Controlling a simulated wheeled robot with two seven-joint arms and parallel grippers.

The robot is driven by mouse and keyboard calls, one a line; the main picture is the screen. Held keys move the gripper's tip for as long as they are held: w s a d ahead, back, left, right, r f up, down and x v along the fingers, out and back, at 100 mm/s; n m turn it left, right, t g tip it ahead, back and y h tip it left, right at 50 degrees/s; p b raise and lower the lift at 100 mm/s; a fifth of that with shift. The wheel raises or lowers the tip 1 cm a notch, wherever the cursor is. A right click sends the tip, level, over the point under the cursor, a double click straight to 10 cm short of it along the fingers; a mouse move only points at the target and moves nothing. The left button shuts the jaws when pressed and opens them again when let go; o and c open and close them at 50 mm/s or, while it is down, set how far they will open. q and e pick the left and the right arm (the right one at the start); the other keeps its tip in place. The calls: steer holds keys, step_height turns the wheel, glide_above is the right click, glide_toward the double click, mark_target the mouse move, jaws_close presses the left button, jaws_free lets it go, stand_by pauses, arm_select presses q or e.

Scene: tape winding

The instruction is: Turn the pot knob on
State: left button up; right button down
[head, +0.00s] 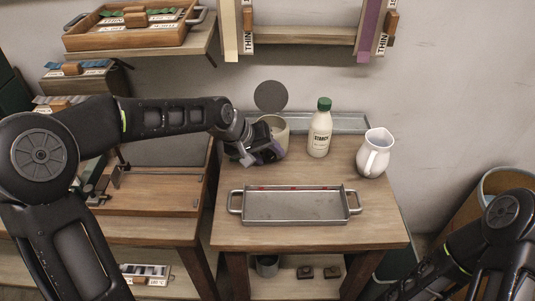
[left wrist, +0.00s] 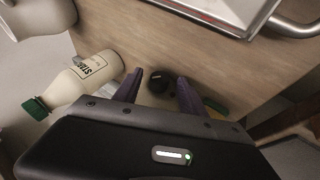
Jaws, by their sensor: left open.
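A cream pot (head: 275,124) stands at the back left of the wooden table, with a round grey lid (head: 270,96) raised behind it. My left gripper (head: 266,154) is in front of the pot and hides its lower front. In the left wrist view, my left gripper (left wrist: 160,78) is open, with a dark round knob (left wrist: 158,82) between its two purple fingers. I cannot tell whether the fingers touch the knob. My right arm shows at the lower right of the head view, but its gripper does not show.
A starch bottle (head: 319,133) with a green cap stands right of the pot, and a white pitcher (head: 374,153) further right. A metal tray (head: 294,208) lies on the table (head: 310,236) in front. Shelves hang on the wall behind.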

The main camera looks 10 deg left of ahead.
arm_select(q)
steer(key=shift+c, duration=0.2)
jaws_close()
stand_by(0.4)
